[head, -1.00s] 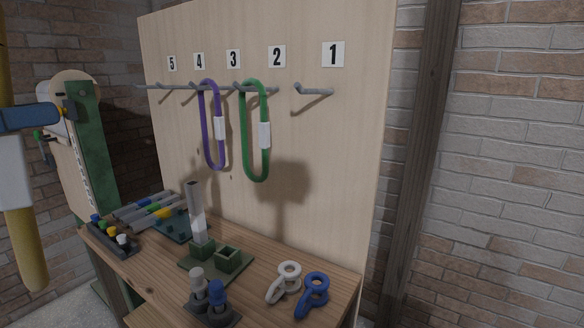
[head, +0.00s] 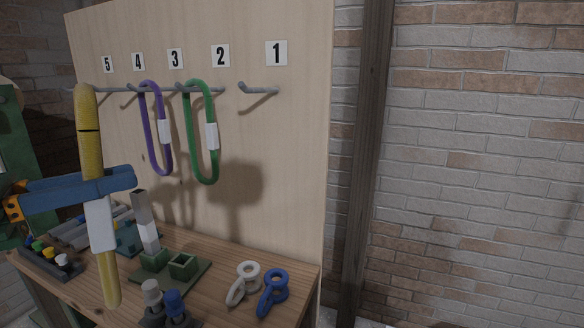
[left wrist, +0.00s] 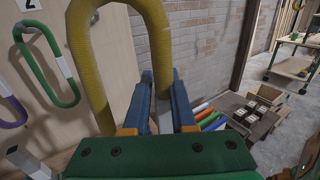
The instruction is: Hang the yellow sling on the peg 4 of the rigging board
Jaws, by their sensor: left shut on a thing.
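The yellow sling (head: 105,270), a closed loop with a white sleeve, is upright in my left gripper (head: 128,178), whose blue fingers are shut on it. The head view shows it nearly edge-on; the left wrist view shows its arched top (left wrist: 85,62) above the fingers (left wrist: 167,90). The rigging board (head: 285,150) carries numbered pegs. Peg 4 (head: 118,89) looks bare, below and left of its label. The sling's top overlaps the peg row in the picture, left of peg 4; I cannot tell its gap to the board. My right gripper is out of view.
A purple sling (head: 147,125) hangs on peg 3 and a green sling (head: 191,130) on peg 2. Peg 1 (head: 260,89) is bare. The bench (head: 215,285) below holds white and blue shackles, a green block fixture (head: 182,266) and upright pins.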

